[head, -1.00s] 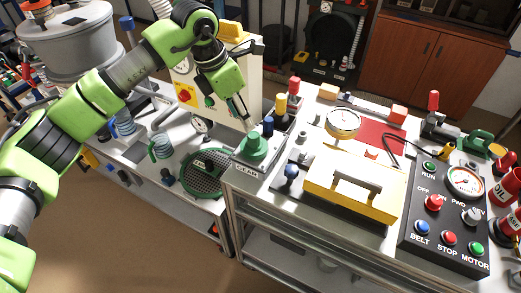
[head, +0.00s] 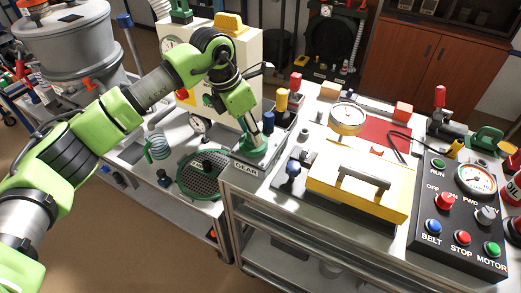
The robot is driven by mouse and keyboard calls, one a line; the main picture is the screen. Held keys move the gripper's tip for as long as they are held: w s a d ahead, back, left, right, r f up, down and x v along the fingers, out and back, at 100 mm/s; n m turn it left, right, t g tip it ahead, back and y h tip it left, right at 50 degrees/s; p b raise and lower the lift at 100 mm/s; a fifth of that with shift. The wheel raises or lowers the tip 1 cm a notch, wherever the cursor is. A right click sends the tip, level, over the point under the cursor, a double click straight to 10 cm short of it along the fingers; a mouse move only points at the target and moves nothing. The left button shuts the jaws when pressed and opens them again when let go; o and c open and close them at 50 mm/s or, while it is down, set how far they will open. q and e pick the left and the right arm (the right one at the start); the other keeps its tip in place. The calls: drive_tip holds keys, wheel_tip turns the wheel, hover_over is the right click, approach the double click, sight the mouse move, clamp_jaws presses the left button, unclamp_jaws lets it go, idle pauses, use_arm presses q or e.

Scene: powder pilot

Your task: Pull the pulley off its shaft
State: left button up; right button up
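My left gripper (head: 252,133) points down at a green flanged piece (head: 251,148) on the cart's near left corner, by a plate marked GEAR. The fingertips are at or just above this piece; I cannot tell whether they touch it or how far apart they are. I cannot make out a pulley or its shaft for sure. My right gripper is not in view.
Blue, yellow and red knobs stand just behind the gripper. A dial gauge (head: 346,119) and a red mat (head: 378,138) lie behind the cover. A black control panel (head: 450,235) is at right. A round mesh sieve (head: 203,176) is left of the cart.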

use_arm(q)
drive_tip(key=shift+r, duration=0.1)
clamp_jaws()
drive_tip(key=shift+w+r+p, duration=0.2)
drive_tip(key=shift+r+p, duration=0.1)
drive_tip(key=shift+r, duration=0.7)
drive_tip(key=shift+s+r, duration=0.1)
drive_tip(key=shift+s, duration=0.05)
drive_tip(key=shift+r, duration=0.1)
drive_tip(key=shift+r, duration=0.15)
drive_tip(key=shift+s+r+p, duration=0.1)
drive_tip(key=shift+r+p, duration=1.25)
drive_tip(key=shift+r, duration=0.9)
